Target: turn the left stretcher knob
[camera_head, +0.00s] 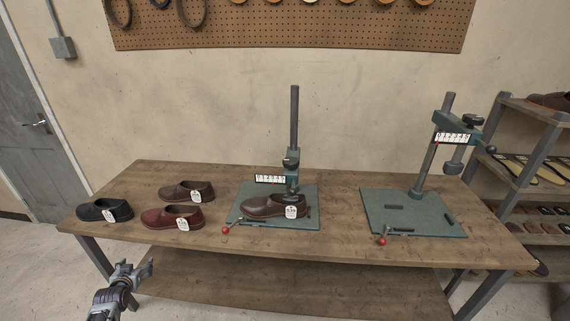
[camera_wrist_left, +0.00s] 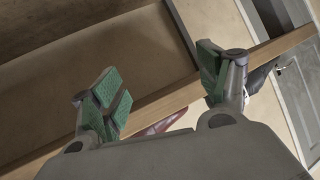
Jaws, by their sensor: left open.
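The left stretcher stands on a green base plate (camera_head: 240,215) on the bench, with an upright grey post (camera_head: 294,120) and a clamp head (camera_head: 291,162) partway up. A brown shoe (camera_head: 268,207) with a white tag sits under the head. A lever with a red ball (camera_head: 226,230) is at the plate's front left corner. I cannot clearly tell which part is the knob. My left gripper (camera_head: 137,270) is open and empty in front of the bench's front left edge, well away from the stretcher. In the left wrist view its green-padded fingers (camera_wrist_left: 163,85) are apart.
A second stretcher (camera_head: 425,165) with its plate empty stands at the right of the bench (camera_head: 335,185). Black (camera_head: 92,211), brown (camera_head: 180,193) and dark red (camera_head: 165,218) shoes sit at the left. A shoe rack (camera_head: 530,170) stands far right. The bench between the stretchers is clear.

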